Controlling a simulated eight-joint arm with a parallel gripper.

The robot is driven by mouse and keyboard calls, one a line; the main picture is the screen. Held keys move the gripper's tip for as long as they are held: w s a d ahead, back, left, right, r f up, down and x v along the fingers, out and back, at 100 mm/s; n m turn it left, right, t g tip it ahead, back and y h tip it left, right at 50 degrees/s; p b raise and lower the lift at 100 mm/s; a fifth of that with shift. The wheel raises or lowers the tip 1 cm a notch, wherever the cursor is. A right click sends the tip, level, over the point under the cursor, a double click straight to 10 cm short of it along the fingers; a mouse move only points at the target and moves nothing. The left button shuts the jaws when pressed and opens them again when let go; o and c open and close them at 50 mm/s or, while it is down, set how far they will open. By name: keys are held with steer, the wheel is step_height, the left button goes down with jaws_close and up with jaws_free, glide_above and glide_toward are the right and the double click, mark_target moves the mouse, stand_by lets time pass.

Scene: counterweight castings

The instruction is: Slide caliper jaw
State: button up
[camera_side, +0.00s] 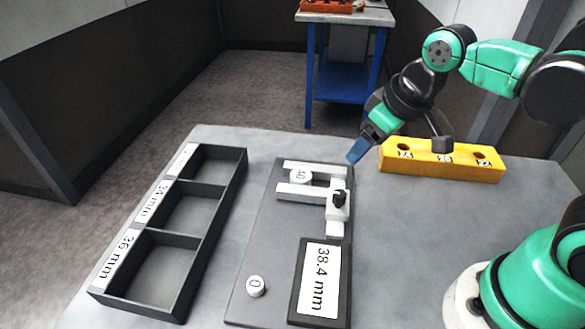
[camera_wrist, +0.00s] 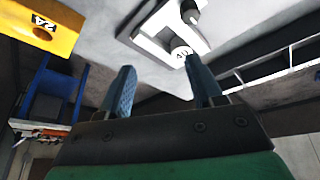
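The caliper (camera_side: 337,213) lies on a dark grey base plate (camera_side: 262,235). Its fixed upper jaw (camera_side: 325,168) and its sliding jaw (camera_side: 290,191) lie on either side of a white round casting (camera_side: 300,178) marked 40. Whether both jaws touch it I cannot tell. A black knob (camera_side: 340,198) sits on the slider. The display (camera_side: 320,280) reads 38.4 mm. My gripper (camera_side: 353,156) is above the plate's far right corner, apart from the caliper. In the wrist view my gripper (camera_wrist: 161,63) has its two blue fingers spread, with nothing held; the casting (camera_wrist: 181,53) shows beyond them.
A dark sorting tray (camera_side: 208,238) with three empty compartments stands left; two labels read 34 mm and 36 mm. A yellow block (camera_side: 470,168) with holes stands right, near my wrist. A round button (camera_side: 255,287) marked 0 is on the plate. The right table area (camera_side: 400,235) is clear.

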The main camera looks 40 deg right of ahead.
mark_target(340, 194)
steer(key=a+n+g, duration=0.1)
steer(key=a+f+n+g, duration=0.1)
steer(key=g, duration=0.1)
steer(key=a+f+n+g, duration=0.1)
steer(key=n, duration=0.1)
steer(key=shift+w+a+f+g, duration=0.2)
steer(key=shift+w+a+g, duration=0.1)
steer(key=shift+a, duration=0.1)
steer(key=shift+f, duration=2.8)
jaws_close()
